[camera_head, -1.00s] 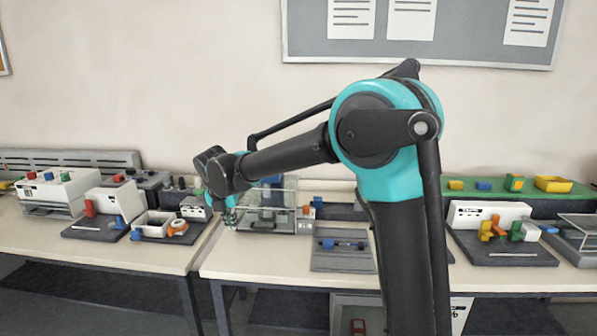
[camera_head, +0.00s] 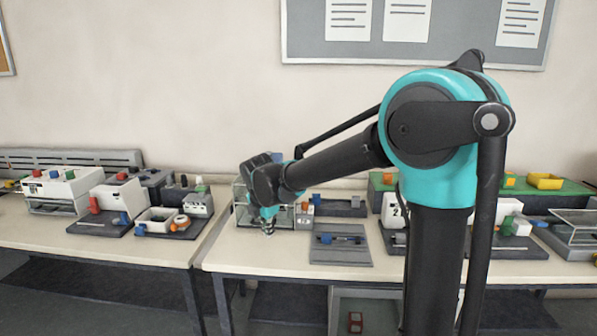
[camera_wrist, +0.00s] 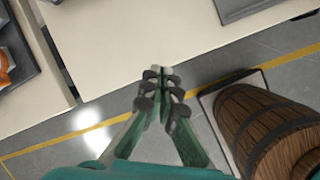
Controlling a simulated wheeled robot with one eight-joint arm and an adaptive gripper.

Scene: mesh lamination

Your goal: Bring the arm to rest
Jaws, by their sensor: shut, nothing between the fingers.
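My gripper (camera_head: 268,228) hangs pointing down in front of the clear box at the left end of the right-hand table. In the wrist view my gripper (camera_wrist: 163,72) has its green fingers together at the tips, with nothing between them. Below the tips lies the pale front part of the table top (camera_wrist: 130,40). My teal and black arm reaches from the right across the head view and hides part of the table behind it.
The clear box (camera_head: 285,216) stands behind my gripper. A grey tray (camera_head: 341,252) with a blue part lies to its right. A left table (camera_head: 95,248) holds several fixtures, across a narrow gap. A wooden barrel (camera_wrist: 265,125) stands on the floor by the table edge.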

